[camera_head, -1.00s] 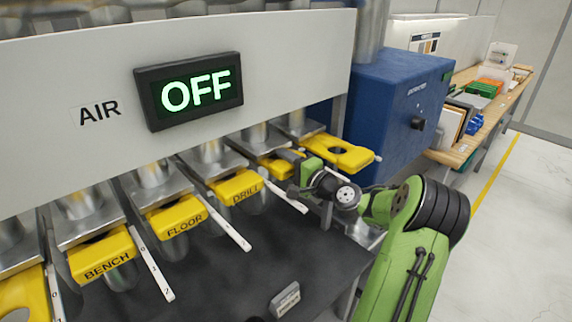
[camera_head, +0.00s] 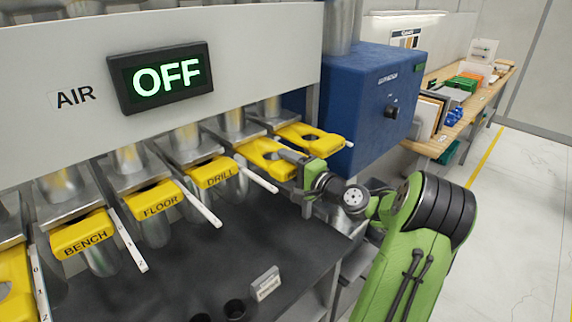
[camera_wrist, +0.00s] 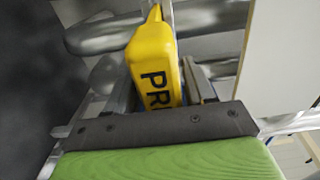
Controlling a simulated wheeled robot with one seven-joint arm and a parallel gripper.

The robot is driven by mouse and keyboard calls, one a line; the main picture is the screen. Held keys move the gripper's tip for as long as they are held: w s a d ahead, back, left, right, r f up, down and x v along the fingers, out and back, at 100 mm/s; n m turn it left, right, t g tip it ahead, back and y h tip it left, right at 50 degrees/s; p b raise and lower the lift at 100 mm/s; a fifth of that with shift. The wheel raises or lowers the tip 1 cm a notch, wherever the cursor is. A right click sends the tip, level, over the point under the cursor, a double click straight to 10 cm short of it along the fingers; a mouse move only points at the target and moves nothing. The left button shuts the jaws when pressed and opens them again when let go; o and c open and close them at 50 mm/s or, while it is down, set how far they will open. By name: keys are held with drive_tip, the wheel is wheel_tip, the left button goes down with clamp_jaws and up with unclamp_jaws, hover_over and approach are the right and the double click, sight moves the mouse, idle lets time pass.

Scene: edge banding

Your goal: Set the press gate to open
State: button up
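The press gate (camera_head: 257,157) is a yellow slide plate right of the DRILL gate, standing out from its metal duct with part of a round hole showing. In the wrist view its yellow front (camera_wrist: 152,65) carries the letters "PR"; the rest of the word is hidden. My gripper (camera_head: 292,158) is at the gate's front end. In the wrist view the fingers of my gripper (camera_wrist: 158,92) lie on both sides of the yellow front and appear closed on it.
DRILL (camera_head: 219,172), FLOOR (camera_head: 158,199) and BENCH (camera_head: 82,235) gates stand to the left, with pale scale strips between. Another yellow gate (camera_head: 318,138) sticks out at right, beside a blue cabinet (camera_head: 365,100). The AIR display (camera_head: 165,77) reads OFF. A small label block (camera_head: 265,284) stands on the dark surface.

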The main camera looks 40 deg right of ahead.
drive_tip(key=shift+o, duration=0.2)
drive_tip(key=shift+s+r, duration=0.1)
drive_tip(key=s+b, duration=0.1)
drive_tip(key=s, duration=1.4)
drive_tip(key=shift+s+d, duration=0.2)
drive_tip(key=shift+s, duration=0.15)
